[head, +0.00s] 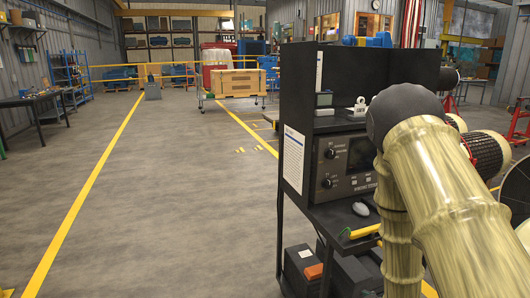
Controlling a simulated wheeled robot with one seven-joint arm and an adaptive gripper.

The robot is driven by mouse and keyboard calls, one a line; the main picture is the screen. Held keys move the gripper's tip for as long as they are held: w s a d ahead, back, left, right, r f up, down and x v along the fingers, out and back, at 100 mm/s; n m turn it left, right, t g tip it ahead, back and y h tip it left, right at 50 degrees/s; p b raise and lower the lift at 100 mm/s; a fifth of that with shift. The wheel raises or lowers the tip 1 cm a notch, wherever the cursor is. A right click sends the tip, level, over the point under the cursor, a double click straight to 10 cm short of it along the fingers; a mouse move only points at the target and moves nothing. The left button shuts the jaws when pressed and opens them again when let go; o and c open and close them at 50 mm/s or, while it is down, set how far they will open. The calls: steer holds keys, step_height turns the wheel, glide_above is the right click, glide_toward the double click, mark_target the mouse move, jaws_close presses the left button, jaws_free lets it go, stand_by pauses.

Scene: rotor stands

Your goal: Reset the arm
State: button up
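My arm fills the right side of the head view; its bent, bamboo-textured links (440,190) rise from the bottom edge to a dark rounded joint (404,108). My gripper cannot be made out in this view. The arm stands in front of a black equipment cart (290,95) and hides part of it. I cannot tell whether the arm touches the cart.
The cart carries a control panel (335,168) and a computer mouse (361,209). Dark boxes (300,264) sit low on it. Grey floor (170,190) with yellow lines is clear to the left. A wooden crate (238,83) and a workbench (38,100) stand farther back.

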steer(key=s+a+f+m+g+h, duration=0.1)
steer(key=s+f+m+g, duration=0.1)
steer(key=s+f, duration=0.5)
steer(key=s+a+f+m+g, duration=0.1)
steer(key=s+a+f+g, duration=0.15)
steer(key=s+f, duration=0.45)
steer(key=s+a+f+m+g, duration=0.1)
steer(key=s+g, duration=0.1)
steer(key=s, duration=0.6)
steer(key=s+a+f+m+g, duration=0.1)
steer(key=s, duration=0.6)
steer(key=s+f+g+p, duration=0.1)
steer(key=s+f+g, duration=0.1)
steer(key=s, duration=0.6)
steer(key=shift+s+a+m+g, duration=0.35)
steer(key=shift+a+m, duration=0.05)
steer(key=shift+c, duration=0.5)
